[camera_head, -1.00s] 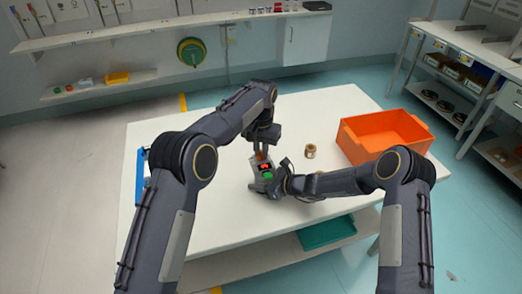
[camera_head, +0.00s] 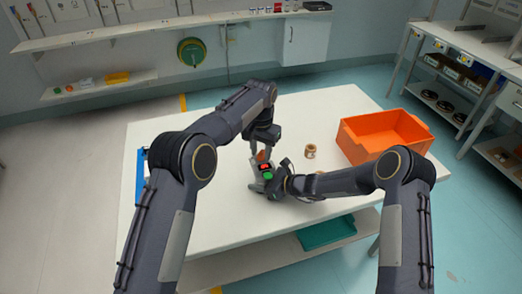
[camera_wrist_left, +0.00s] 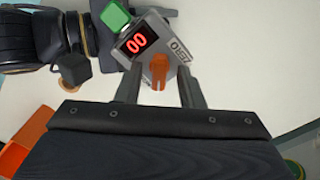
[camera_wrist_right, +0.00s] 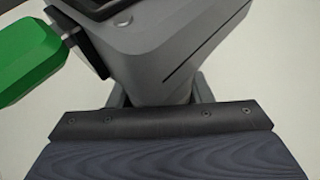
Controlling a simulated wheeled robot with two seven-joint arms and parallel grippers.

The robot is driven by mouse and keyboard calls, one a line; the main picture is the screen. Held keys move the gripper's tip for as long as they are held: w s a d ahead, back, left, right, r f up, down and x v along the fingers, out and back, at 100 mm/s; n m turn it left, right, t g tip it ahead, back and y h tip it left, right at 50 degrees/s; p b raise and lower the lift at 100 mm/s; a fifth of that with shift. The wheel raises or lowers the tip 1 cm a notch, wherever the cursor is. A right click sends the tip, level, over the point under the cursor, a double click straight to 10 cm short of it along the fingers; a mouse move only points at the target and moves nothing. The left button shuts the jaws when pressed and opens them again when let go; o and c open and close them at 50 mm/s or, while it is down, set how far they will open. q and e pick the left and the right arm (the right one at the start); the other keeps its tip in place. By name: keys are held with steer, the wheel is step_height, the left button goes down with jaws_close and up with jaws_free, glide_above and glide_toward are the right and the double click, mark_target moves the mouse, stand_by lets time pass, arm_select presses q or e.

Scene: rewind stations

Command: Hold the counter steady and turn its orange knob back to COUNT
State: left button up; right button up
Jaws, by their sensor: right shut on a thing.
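The grey counter (camera_wrist_left: 177,42) stands on the white table, with a red display (camera_wrist_left: 137,41) reading 00 and a green button (camera_wrist_left: 115,16). Its orange knob (camera_wrist_left: 158,70) is on the face by a label that reads ZERO; no COUNT mark is readable. My left gripper (camera_wrist_left: 160,90) is open above the counter, its fingers on either side of the knob with gaps showing. My right gripper (camera_wrist_right: 160,95) is shut on the counter's grey body (camera_wrist_right: 155,45); it also shows low beside the counter in the head view (camera_head: 275,184). Its fingertips are mostly hidden behind the body.
An orange bin (camera_head: 360,145) stands at the table's right, with a small brown jar (camera_head: 310,151) left of it. A blue item (camera_head: 140,175) lies at the left edge, partly behind my left arm. The table's back middle is clear.

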mark_target(261, 152)
arm_select(q)
step_height(261, 152, up, 12)
stand_by(0.7)
arm_select(e)
steer(key=o, duration=1.2)
steer(key=shift+c, duration=0.2)
steer(key=shift+d+r, duration=0.1)
